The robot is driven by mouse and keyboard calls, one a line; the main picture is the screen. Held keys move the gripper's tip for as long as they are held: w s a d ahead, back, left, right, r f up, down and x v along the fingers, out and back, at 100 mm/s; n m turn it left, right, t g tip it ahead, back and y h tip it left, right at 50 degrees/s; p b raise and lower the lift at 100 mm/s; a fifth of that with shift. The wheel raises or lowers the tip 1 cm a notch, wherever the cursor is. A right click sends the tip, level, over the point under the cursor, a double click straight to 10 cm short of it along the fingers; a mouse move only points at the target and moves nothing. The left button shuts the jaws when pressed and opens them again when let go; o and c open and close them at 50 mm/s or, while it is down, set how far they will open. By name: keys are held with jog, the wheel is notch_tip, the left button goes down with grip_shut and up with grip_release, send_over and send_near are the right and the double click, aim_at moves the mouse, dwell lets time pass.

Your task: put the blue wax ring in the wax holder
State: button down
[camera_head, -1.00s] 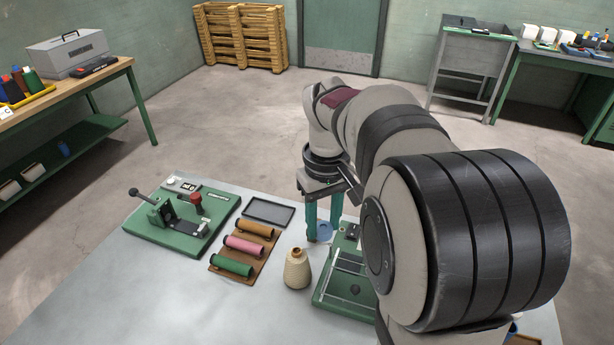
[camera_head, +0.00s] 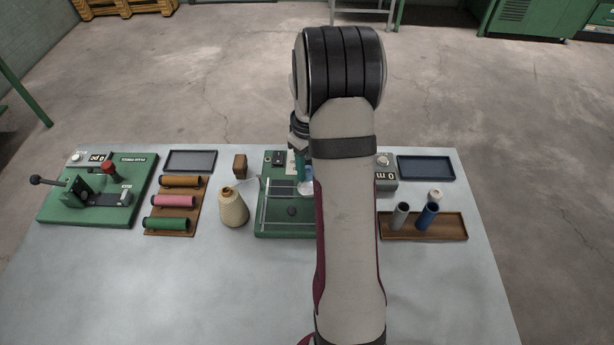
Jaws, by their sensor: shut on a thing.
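My gripper (camera_head: 301,168) is mostly hidden behind my own arm; a bit of a teal finger shows above the green machine (camera_head: 262,225). I cannot make out the wax holder for certain; my arm covers much of the machine's right side.
A cream yarn cone (camera_head: 233,207) and a small brown block (camera_head: 240,166) stand left of the machine. Further left are a rack of coloured rolls (camera_head: 159,213) and a green press (camera_head: 60,211). Right are a dark tray (camera_head: 425,168) and a brown spool tray (camera_head: 448,235).

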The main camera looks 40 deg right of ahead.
notch_tip(320, 180, down, 4)
jog(key=shift+w+f, duration=0.1)
jog(key=shift+w, duration=0.05)
jog(key=shift+f, duration=0.25)
jog(key=shift+f, duration=0.3)
jog(key=shift+c, duration=2.2)
grip_release()
jog(key=shift+r, duration=0.1)
